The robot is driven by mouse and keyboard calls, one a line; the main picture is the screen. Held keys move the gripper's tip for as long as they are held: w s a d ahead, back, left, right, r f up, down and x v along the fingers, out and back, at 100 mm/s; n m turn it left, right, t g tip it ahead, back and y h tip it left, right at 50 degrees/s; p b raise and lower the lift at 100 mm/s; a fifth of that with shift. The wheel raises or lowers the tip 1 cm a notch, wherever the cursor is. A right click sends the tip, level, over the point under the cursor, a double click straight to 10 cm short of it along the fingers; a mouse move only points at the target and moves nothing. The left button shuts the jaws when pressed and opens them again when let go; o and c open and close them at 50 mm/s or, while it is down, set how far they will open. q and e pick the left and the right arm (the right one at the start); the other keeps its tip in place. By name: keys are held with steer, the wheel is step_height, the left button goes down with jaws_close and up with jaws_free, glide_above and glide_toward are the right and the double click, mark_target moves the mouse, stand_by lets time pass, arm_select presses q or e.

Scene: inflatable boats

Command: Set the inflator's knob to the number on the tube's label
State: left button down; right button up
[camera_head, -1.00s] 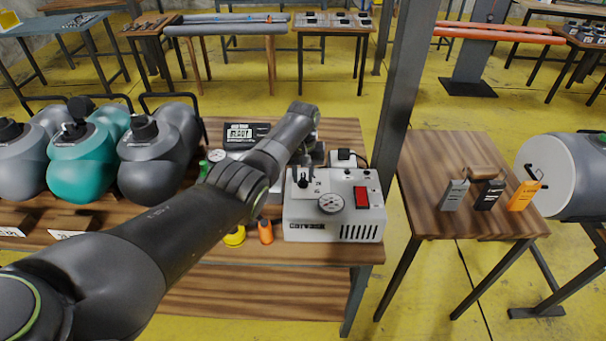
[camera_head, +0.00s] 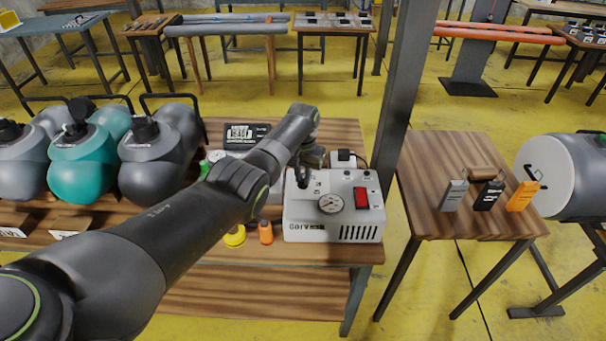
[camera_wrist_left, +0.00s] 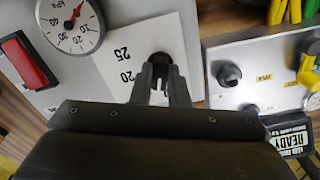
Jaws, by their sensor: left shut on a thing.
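The inflator (camera_head: 300,226) is a white box on the wooden table, with a round gauge (camera_head: 331,203) and a red switch (camera_head: 361,197). My left gripper (camera_head: 304,178) is at its back left corner, partly hidden by my arm. In the left wrist view, the gripper (camera_wrist_left: 161,68) is shut on the black knob (camera_wrist_left: 162,58). The knob stands on a white dial plate (camera_wrist_left: 112,45) that shows 25 and 20; its other numbers and the pointer are hidden or unclear. I cannot make out a tube label. My right gripper is not in view.
Grey and teal inflatable tubes (camera_head: 90,172) lie at the left, with small cards in front. A dark display (camera_head: 243,135) stands behind my arm. A yellow ring (camera_head: 235,238) and an orange piece (camera_head: 266,232) sit left of the inflator. A grey post (camera_head: 398,100) rises at its right.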

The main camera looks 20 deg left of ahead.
arm_select(q)
steer(key=m, duration=0.6)
steer(key=shift+m, duration=0.3)
steer(key=m, duration=0.5)
steer(key=shift+m, duration=0.3)
steer(key=c, duration=1.4)
jaws_free()
